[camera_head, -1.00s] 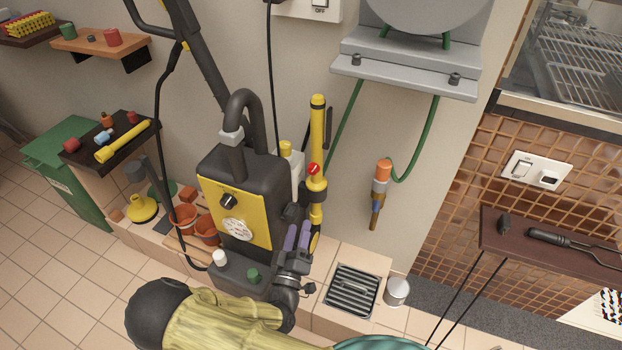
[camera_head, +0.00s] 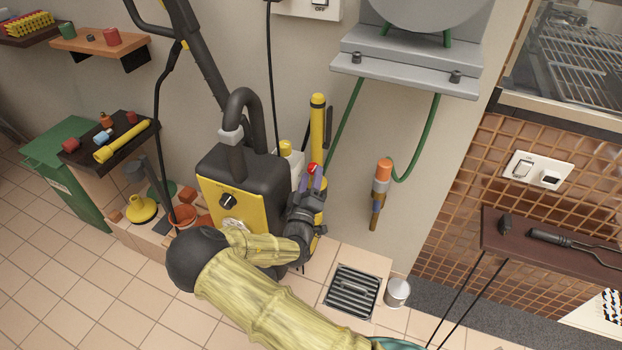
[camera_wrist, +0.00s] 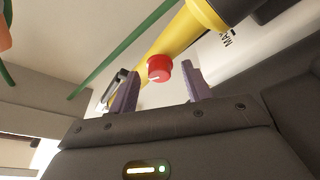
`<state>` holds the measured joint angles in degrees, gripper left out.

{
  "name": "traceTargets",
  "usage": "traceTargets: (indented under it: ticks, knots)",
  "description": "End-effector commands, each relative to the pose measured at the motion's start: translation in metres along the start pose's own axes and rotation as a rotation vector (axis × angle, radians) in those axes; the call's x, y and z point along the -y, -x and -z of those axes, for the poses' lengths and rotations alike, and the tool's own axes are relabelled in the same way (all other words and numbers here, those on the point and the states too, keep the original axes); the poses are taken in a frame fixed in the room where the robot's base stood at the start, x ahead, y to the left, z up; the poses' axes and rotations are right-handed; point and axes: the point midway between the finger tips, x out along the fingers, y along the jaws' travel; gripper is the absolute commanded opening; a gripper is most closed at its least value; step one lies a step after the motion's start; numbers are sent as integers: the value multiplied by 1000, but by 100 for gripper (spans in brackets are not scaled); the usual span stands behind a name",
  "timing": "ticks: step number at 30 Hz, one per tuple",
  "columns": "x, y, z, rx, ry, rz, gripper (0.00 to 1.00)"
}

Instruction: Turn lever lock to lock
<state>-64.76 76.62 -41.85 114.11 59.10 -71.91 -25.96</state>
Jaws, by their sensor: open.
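A red round knob (camera_head: 313,168) with a pale line on its face sits on the side of an upright yellow tube (camera_head: 317,128); I take it for the lever lock. In the wrist view the red knob (camera_wrist: 159,69) shows just beyond and between my purple fingertips, with the yellow tube (camera_wrist: 172,40) behind it. My gripper (camera_wrist: 161,85) is open, a finger on each side of the knob's line, with no visible contact. In the head view my gripper (camera_head: 314,181) is just below the knob and hides the tube's lower part.
A black and yellow machine (camera_head: 236,190) with a dial stands close to the left of my gripper. A green hose with an orange nozzle (camera_head: 382,170) hangs on the wall to the right. A floor drain (camera_head: 352,290) and a metal cup (camera_head: 397,291) are below right.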

Motion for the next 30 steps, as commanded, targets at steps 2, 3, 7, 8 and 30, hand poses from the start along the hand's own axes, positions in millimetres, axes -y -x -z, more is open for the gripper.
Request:
traceTargets:
  ticks: [2, 3, 7, 8, 30]
  knots:
    - [0, -3, 0, 0, -1, -1, 49]
    - [0, -4, 0, 0, 0, 0, 49]
    - [0, -4, 0, 0, 0, 0, 49]
    - [0, -4, 0, 0, 0, 0, 49]
    - [-2, -3, 0, -5, 67, 23, 4]
